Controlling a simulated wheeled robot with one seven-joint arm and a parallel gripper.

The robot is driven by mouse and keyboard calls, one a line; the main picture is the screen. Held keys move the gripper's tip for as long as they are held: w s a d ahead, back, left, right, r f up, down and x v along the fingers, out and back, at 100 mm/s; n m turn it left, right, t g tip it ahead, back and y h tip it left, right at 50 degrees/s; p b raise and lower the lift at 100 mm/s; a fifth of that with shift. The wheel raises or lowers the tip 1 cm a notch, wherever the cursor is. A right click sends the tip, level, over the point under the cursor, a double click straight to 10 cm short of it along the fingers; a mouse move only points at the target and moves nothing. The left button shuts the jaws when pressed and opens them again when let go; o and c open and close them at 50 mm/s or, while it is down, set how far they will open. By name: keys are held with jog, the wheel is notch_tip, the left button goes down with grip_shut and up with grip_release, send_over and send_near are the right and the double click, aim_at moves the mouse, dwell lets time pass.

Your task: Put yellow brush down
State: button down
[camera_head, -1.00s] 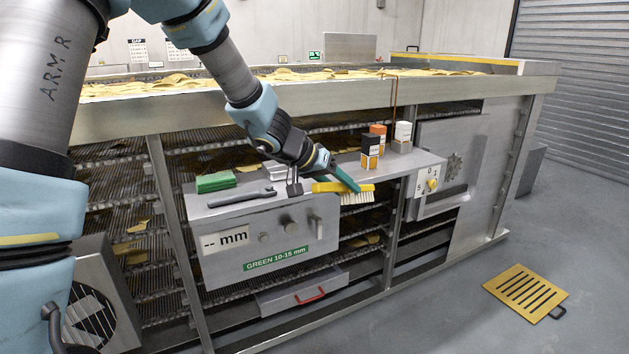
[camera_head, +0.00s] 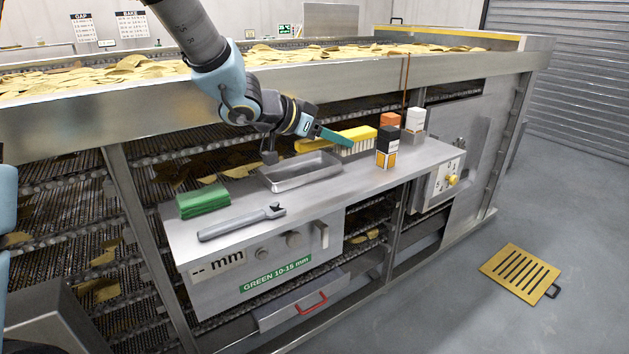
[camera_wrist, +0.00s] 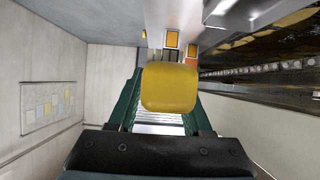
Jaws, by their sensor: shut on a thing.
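The yellow brush (camera_head: 356,136) is held in my gripper (camera_head: 336,139), above the back of the steel shelf (camera_head: 404,166). Its yellow handle reaches left behind the gripper, and its pale bristles point down. In the wrist view the brush's yellow end (camera_wrist: 169,88) fills the middle, between the green fingers (camera_wrist: 160,112). A shallow metal tray (camera_head: 300,172) lies on the shelf below and left of the gripper. Whether the bristles touch anything is hard to tell.
A black-and-orange box (camera_head: 386,147), an orange container (camera_head: 390,121) and a white one (camera_head: 415,120) stand to the right of the brush. The conveyor with chips (camera_head: 270,58) runs above.

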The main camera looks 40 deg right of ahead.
aim_at(331, 191)
jog(key=shift+w, duration=0.45)
notch_tip(331, 191, down, 10)
jog(key=shift+r, duration=0.25)
jog(key=shift+f, duration=0.1)
jog(key=shift+c, duration=1.7)
grip_release()
jog(key=shift+f+b, duration=0.3)
jog(key=shift+b, duration=0.15)
jog(key=b+v, duration=0.1)
jog(key=v, duration=1)
jog(key=shift+w, duration=0.15)
